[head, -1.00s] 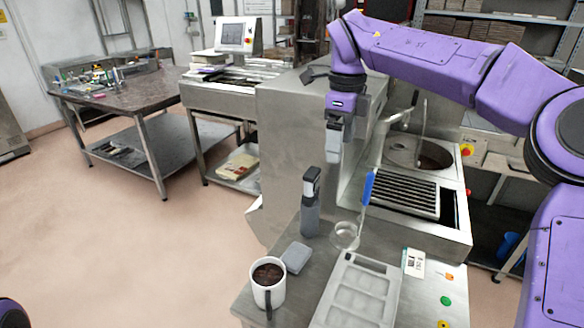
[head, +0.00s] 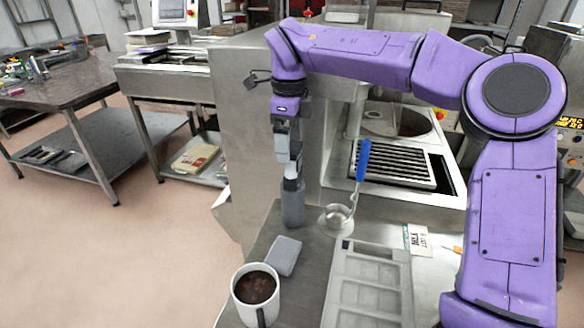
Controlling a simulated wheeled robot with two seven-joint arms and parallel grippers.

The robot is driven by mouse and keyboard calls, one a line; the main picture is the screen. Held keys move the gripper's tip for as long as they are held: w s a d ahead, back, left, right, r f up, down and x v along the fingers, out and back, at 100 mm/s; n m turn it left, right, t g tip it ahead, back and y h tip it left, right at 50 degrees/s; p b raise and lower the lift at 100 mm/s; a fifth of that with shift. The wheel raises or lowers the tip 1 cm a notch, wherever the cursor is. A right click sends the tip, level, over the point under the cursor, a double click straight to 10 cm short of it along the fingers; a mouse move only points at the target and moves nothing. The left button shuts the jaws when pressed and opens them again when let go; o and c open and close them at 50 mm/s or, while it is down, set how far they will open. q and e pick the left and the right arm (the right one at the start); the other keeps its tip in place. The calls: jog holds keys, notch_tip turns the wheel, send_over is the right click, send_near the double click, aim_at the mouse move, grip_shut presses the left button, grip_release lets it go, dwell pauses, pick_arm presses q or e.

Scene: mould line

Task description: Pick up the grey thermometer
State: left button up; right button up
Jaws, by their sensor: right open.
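The grey thermometer (head: 293,206) stands upright on the steel worktop, left of a small metal cup. Its upper part is hidden by my right gripper (head: 290,175), which points straight down over its top. The right jaws are open. I cannot tell whether the fingers touch the thermometer or sit around its head. My left gripper is not in view.
A white mug of dark liquid (head: 241,299) and a flat grey block (head: 284,256) stand in front of the thermometer. The metal cup (head: 337,217), with a blue-handled tool (head: 362,160), is close on its right. A grey mould tray (head: 345,290) lies front right.

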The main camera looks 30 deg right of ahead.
aim_at(293, 159)
jog(key=f, duration=0.2)
jog(key=s+f, duration=0.1)
jog(key=f, duration=0.1)
jog(key=shift+s+d+f, duration=0.1)
jog(key=shift+d, duration=0.05)
jog(key=shift+f, duration=0.4)
jog(key=c, duration=1.1)
notch_tip(293, 159, up, 18)
jog(key=p, duration=0.3)
